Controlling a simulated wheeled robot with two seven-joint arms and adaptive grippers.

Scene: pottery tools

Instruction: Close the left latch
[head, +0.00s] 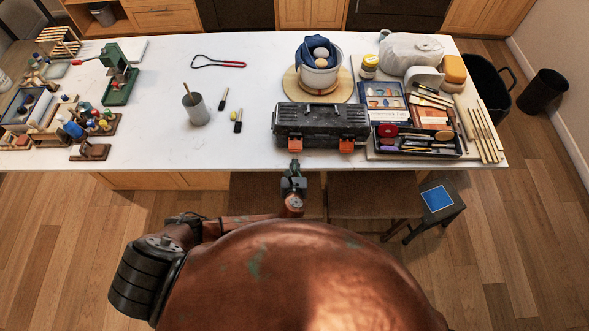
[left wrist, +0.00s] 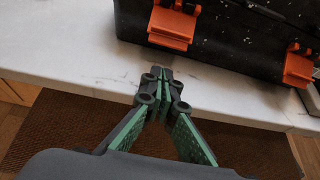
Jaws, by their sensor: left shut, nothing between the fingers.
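A black toolbox (head: 318,121) stands near the table's front edge, with two orange latches on its front. The left latch (head: 299,142) also shows in the left wrist view (left wrist: 172,28), its flap sticking out at a slant. The right latch (head: 347,146) shows at the right of the wrist view (left wrist: 299,66). I cannot tell whether either latch is fastened. My left gripper (head: 295,166) is shut and empty at the table's front edge, just in front of the left latch. Its fingertips (left wrist: 162,76) are apart from the latch. My right gripper is out of view.
A tool tray (head: 416,154) stands close to the toolbox's right. A white pot (head: 320,78) is behind it, and a grey cup (head: 196,110) is to its left. A dark stool (head: 437,200) stands in front, at right.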

